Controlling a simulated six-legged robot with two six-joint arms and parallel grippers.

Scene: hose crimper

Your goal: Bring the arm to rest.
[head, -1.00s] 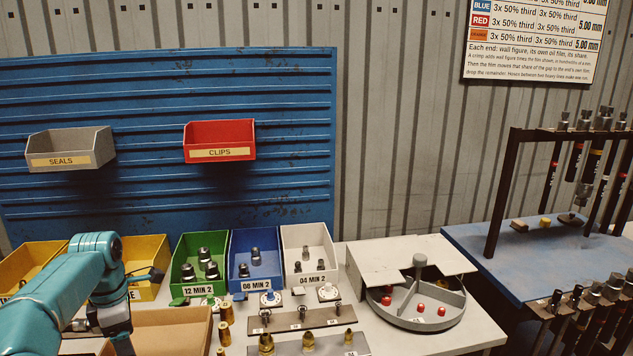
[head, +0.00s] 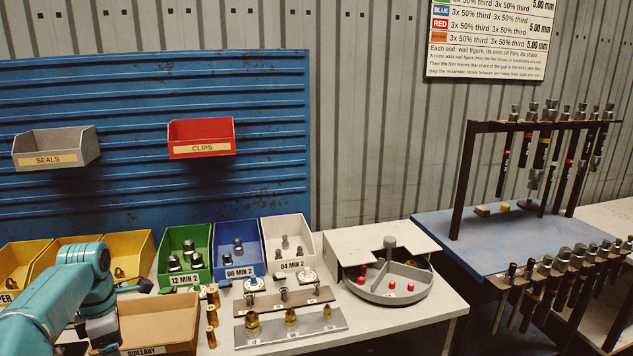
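My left arm comes in from the lower left in teal, bent down at its wrist over the left part of the white bench (head: 400,322). A dark part of its end shows beside the yellow bins, but its fingertips are hidden or too unclear to tell open from shut. I see nothing held in it. My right gripper is not in view.
A cardboard-coloured box (head: 160,322) stands right beside my arm. Behind it are yellow bins (head: 128,257), a green bin (head: 186,243), a blue bin (head: 240,234) and a white bin (head: 290,230). A round divided tray (head: 405,273) and a hose rack (head: 545,124) are to the right.

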